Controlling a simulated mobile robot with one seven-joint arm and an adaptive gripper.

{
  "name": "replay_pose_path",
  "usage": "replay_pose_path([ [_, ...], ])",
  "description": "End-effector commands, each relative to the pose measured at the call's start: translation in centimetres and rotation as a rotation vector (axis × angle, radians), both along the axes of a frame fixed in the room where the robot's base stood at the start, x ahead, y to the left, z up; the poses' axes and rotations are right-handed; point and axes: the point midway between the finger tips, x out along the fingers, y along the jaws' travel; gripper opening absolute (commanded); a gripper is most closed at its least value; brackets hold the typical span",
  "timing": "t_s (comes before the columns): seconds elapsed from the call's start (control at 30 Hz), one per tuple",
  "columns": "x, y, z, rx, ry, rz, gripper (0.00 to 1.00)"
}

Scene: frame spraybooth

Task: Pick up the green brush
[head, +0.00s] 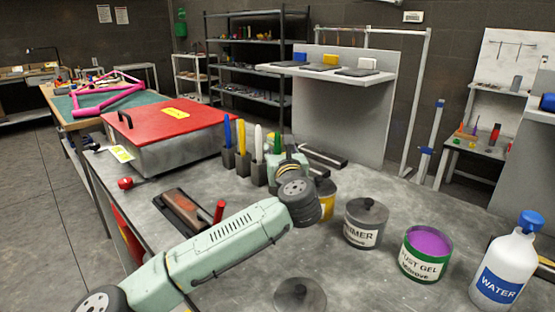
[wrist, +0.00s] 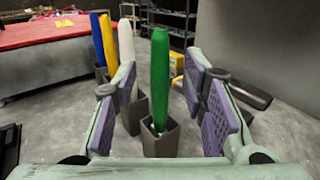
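The green brush (wrist: 160,82) stands upright in a small dark holder (wrist: 160,140) in the middle of the wrist view. In the head view the green brush (head: 277,143) is partly hidden behind my gripper (head: 287,162). In the wrist view my gripper (wrist: 162,95) is open, with one purple-padded finger on each side of the brush. The brush appears between or just beyond the fingertips; I cannot tell exactly how deep. Neither pad visibly touches it.
White (head: 258,143), yellow (head: 241,135) and blue (head: 227,131) brushes stand in holders to the left. A red-lidded box (head: 178,133) lies farther left. A primer can (head: 365,225), rust gel tin (head: 425,255) and water bottle (head: 503,270) stand to the right.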

Motion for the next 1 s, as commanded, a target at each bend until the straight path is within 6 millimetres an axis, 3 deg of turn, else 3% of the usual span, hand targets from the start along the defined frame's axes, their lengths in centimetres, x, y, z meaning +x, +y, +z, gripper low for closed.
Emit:
replay_pose_path([
  [0.2, 2.4, 0.3, 0.1, -0.001, 0.000, -0.001, 0.39],
  [0.43, 2.5, 0.4, 0.0, -0.001, -0.001, -0.002, 0.39],
  [1.0, 2.5, 0.4, 0.0, -0.001, -0.001, -0.001, 0.01],
])
